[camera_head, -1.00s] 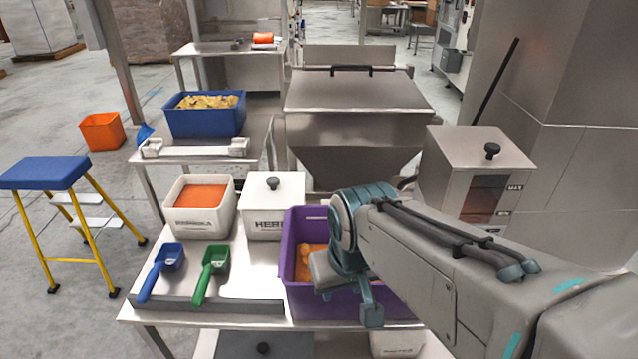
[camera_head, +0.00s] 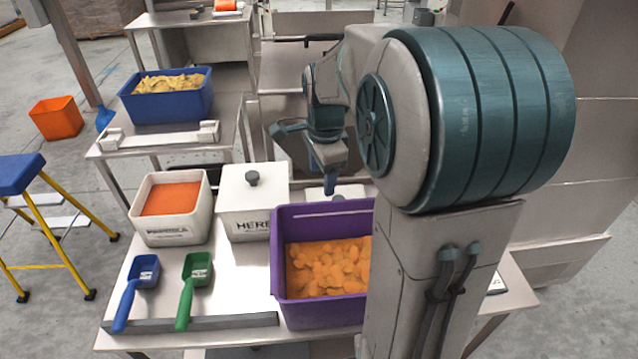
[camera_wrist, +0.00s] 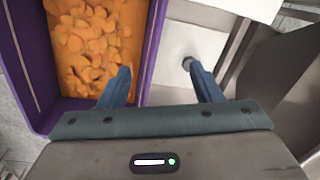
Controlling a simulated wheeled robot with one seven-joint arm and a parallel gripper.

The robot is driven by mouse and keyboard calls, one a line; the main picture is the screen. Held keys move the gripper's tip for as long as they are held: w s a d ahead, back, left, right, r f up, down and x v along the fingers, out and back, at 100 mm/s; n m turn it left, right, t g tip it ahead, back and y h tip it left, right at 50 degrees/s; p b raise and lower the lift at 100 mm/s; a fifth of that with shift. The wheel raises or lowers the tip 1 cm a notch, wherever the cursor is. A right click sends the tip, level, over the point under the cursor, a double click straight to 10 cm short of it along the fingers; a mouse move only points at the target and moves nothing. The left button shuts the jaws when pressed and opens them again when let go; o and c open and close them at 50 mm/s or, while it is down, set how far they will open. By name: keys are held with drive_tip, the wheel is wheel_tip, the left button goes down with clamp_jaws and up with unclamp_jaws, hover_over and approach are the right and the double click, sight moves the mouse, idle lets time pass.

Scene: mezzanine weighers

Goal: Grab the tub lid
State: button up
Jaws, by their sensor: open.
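A white tub marked HERB with a flat white lid (camera_head: 270,176) and a dark grey knob (camera_head: 252,178) stands left of the purple crate (camera_head: 322,214). Part of another pale lid (camera_head: 345,191) shows behind the crate, below my gripper (camera_head: 328,185). In the wrist view a white lid (camera_wrist: 180,45) with a grey knob (camera_wrist: 187,63) lies beyond my gripper (camera_wrist: 160,85). The knob is near the right fingertip in the picture, not clearly between the fingers. Whether they touch is unclear. My gripper is open and empty, pointing down.
The purple crate holds orange pieces. A white tub of orange powder (camera_head: 170,230), a blue scoop (camera_head: 135,290) and a green scoop (camera_head: 192,288) are on the left of the steel table. A blue tub (camera_head: 168,105) stands behind. My arm hides the right side.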

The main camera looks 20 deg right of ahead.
drive_tip(key=w+d+f+m+g, duration=0.1)
drive_tip(key=w+d+f+m, duration=0.4)
drive_tip(key=w+d+m, duration=0.55)
drive_tip(key=m, duration=0.2)
hover_over(339, 198)
drive_tip(key=f, duration=0.6)
drive_tip(key=f+p, duration=0.1)
drive_tip(key=f, duration=0.2)
drive_tip(key=shift+w+a+f, duration=0.1)
drive_tip(key=shift+w+a, duration=0.15)
drive_tip(key=shift+w, duration=0.05)
drive_tip(key=shift+s+d+f+p, duration=0.1)
drive_tip(key=shift+s+f+p, duration=0.15)
drive_tip(key=shift+f, duration=1.1)
drive_tip(key=shift+s+d+f+p, duration=0.1)
drive_tip(key=shift+f+p, duration=0.1)
drive_tip(key=shift+f, duration=1.15)
drive_tip(key=c, duration=1.1)
